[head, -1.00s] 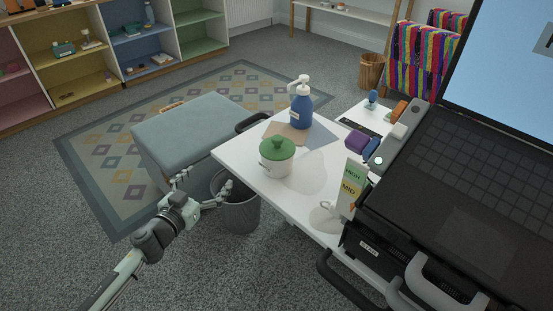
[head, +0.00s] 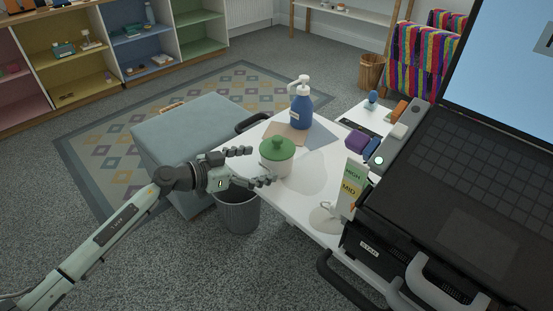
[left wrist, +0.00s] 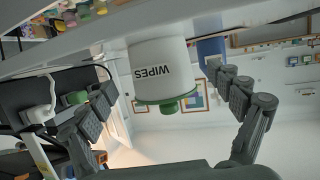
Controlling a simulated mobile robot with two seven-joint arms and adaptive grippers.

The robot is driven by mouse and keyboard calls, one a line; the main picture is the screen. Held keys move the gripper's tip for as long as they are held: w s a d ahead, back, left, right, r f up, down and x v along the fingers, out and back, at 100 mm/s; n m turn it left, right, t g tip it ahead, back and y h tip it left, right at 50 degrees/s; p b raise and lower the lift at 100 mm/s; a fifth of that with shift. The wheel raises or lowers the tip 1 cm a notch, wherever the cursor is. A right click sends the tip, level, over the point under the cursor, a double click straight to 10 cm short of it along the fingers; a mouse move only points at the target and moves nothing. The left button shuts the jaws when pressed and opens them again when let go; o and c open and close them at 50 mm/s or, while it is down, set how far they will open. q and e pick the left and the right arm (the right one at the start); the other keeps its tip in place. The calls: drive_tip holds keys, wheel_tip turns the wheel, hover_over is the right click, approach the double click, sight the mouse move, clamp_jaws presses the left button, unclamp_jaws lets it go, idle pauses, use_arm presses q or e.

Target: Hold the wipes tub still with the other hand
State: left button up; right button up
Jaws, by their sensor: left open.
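The wipes tub (head: 272,168) is white with a green knobbed lid and stands upright near the left edge of the white table. In the left wrist view the wipes tub (left wrist: 160,62) appears upside down, with the word WIPES on its side. My left gripper (head: 262,166) is open at the tub's left side, one finger towards the far side and one towards the near side. In the left wrist view my left gripper (left wrist: 158,84) has its fingers spread on both sides of the tub, with visible gaps. My right gripper is not in view.
A blue pump bottle (head: 301,108) stands just behind the tub on the white table (head: 312,180). A HIGH/MID card (head: 352,185) and a large black case (head: 450,190) are at the right. A grey bin (head: 239,212) stands below the table's left edge.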

sight(283, 168)
use_arm(q)
drive_tip(key=shift+x, duration=2.4)
drive_tip(key=c, duration=1.1)
drive_tip(key=shift+c, duration=0.8)
drive_tip(key=shift+f, duration=0.1)
drive_tip(key=o, duration=0.6)
drive_tip(key=shift+s, duration=0.1)
drive_tip(key=c, duration=0.8)
